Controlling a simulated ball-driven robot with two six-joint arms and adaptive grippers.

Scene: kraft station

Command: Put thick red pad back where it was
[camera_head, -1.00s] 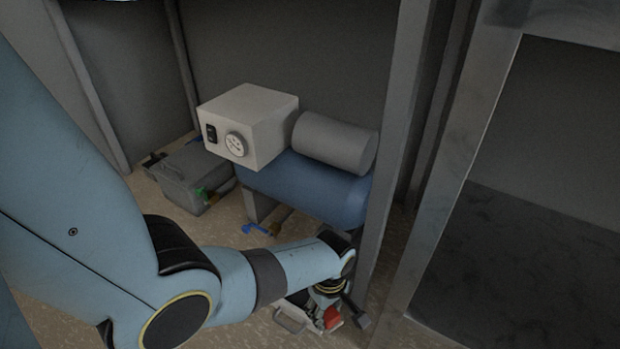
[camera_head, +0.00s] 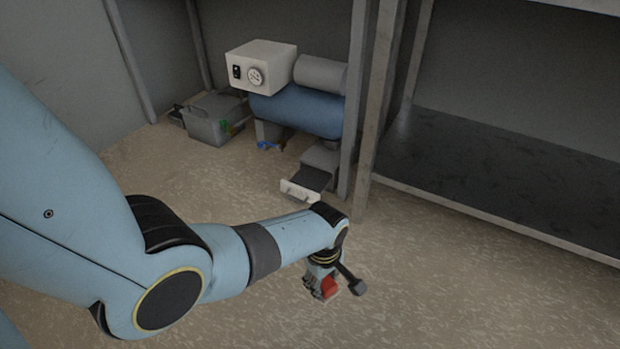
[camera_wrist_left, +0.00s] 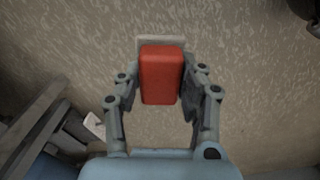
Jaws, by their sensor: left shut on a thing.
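The thick red pad (camera_head: 331,285) is held in my left gripper (camera_head: 322,286), over bare floor to the front of the machine. In the left wrist view the pad (camera_wrist_left: 161,76) sits between the two fingers, which are shut on its sides. A pale edge shows behind the pad's far end; I cannot tell whether it belongs to the pad. A grey drawer-like tray with a pale front (camera_head: 299,191) sticks out low beside the machine, apart from the gripper. My right gripper is not in view.
A blue tank (camera_head: 300,110) carries a white box (camera_head: 261,62) and a grey cylinder (camera_head: 321,75). A grey bin (camera_head: 208,121) stands to their left. A grey upright post (camera_head: 372,115) and a dark shelf (camera_head: 490,165) are at the right. The floor in front is clear.

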